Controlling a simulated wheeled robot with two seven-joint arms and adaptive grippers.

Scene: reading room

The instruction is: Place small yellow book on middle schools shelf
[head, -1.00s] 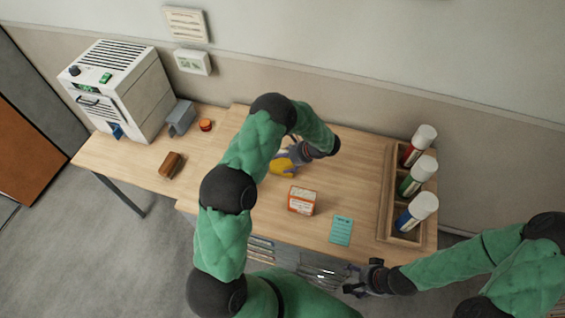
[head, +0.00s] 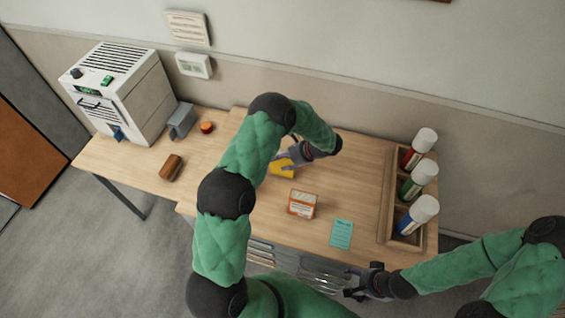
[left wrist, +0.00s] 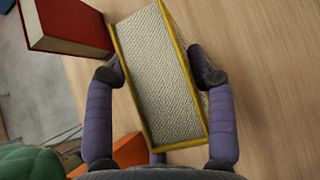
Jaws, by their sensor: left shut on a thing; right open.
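A small yellow book (head: 283,168) is on the wooden table in the head view, partly hidden by my left gripper (head: 290,157). In the left wrist view the yellow book (left wrist: 160,75) shows its pale page edges framed by a yellow cover. My left gripper (left wrist: 160,78) is shut on it, one finger on each side. Whether the book touches the table I cannot tell. My right gripper (head: 362,287) is open and empty, near the table's front edge at the lower right. A shelf I cannot make out in these views.
A red book (left wrist: 72,25) lies close beside the yellow one. An orange-and-white box (head: 302,204) and a teal card (head: 341,234) are on the table (head: 345,175). A wooden rack (head: 385,205) holds bottles at right. A white machine (head: 125,90) stands at left.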

